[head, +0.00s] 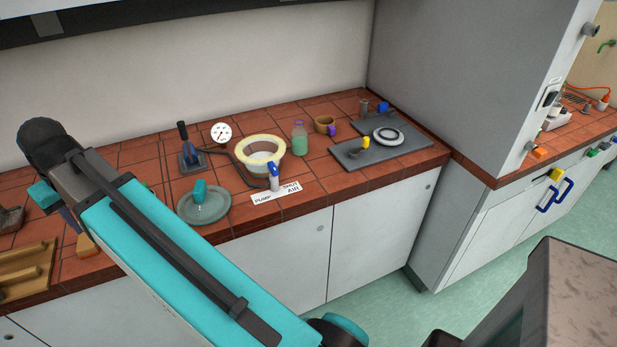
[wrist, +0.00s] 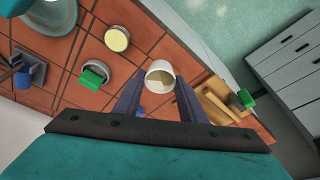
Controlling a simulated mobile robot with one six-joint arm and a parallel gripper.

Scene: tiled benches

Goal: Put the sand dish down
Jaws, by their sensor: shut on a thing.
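The sand dish (wrist: 159,70) is a small cream-white round pot with tan sand inside, in the middle of the wrist view. My gripper (wrist: 158,92) has its two dark fingers on either side of the dish and is shut on it. The red tiled bench (wrist: 150,105) lies beneath; I cannot tell how far the dish is above it. In the head view my arm hides the dish and most of the gripper over the left part of the bench (head: 150,200).
A wooden rack (wrist: 212,97) with a green block (wrist: 243,99) is close right of the dish. Left are a green-topped item (wrist: 93,75) and a yellow-topped white pot (wrist: 117,39). The head view shows a round plate (head: 205,207) and a large bowl (head: 260,157).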

